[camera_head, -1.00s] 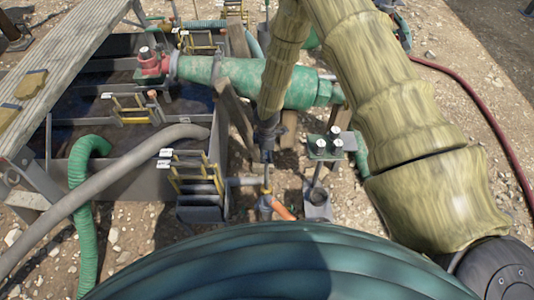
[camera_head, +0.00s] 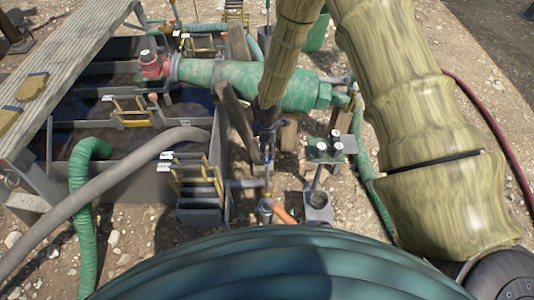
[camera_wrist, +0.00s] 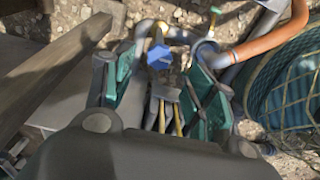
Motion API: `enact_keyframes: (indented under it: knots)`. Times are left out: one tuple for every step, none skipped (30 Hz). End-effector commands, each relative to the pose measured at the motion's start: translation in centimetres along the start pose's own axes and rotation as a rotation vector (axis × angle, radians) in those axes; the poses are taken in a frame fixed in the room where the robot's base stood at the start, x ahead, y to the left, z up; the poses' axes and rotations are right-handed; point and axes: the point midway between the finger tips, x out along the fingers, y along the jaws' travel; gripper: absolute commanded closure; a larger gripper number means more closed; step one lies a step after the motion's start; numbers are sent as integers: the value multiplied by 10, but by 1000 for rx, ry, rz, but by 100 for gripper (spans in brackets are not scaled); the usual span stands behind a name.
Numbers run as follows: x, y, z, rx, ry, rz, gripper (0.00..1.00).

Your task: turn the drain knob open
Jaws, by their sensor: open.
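A small blue knob (camera_wrist: 160,57), which I take for the drain knob, shows in the wrist view at the upper middle, on top of a fitting with grey pipe. In the head view a small bit of blue (camera_head: 267,158) shows just below my gripper. My gripper (camera_head: 267,138) points down at it. In the wrist view my gripper (camera_wrist: 162,72) is open, its green-padded fingers spread to the left and right of the knob. The knob lies between and just beyond the fingertips; I cannot tell whether they touch it. The lower part of its fitting is partly hidden.
An orange hose (camera_wrist: 268,45) bends close on the right in the wrist view. A grey beam (camera_wrist: 55,75) runs along the left. In the head view a grey post with a bracket (camera_head: 318,200) stands to the right, and the tank with yellow-handled gates (camera_head: 195,180) to the left.

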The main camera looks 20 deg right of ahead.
Motion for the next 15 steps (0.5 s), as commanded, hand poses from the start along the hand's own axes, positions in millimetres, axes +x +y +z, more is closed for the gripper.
enact_keyframes:
  knots:
    - [-10,1,0,1,2,2,44]
    - [-14,1,0,1,2,2,44]
    - [-20,0,0,1,2,2,44]
    - [-25,0,-1,0,2,2,44]
    - [-29,1,-1,0,2,2,44]
    - [-34,0,0,0,1,2,44]
    - [-37,0,0,0,1,1,44]
    - [-41,0,0,0,1,1,44]
    - [-45,0,0,-1,1,1,44]
    - [-47,0,0,0,1,1,44]
    - [-49,0,0,0,1,1,44]
    - [-52,0,0,0,1,0,44]
    - [-53,0,0,0,1,0,44]
    - [-54,0,0,0,1,0,44]
    - [-56,0,0,0,0,0,44]
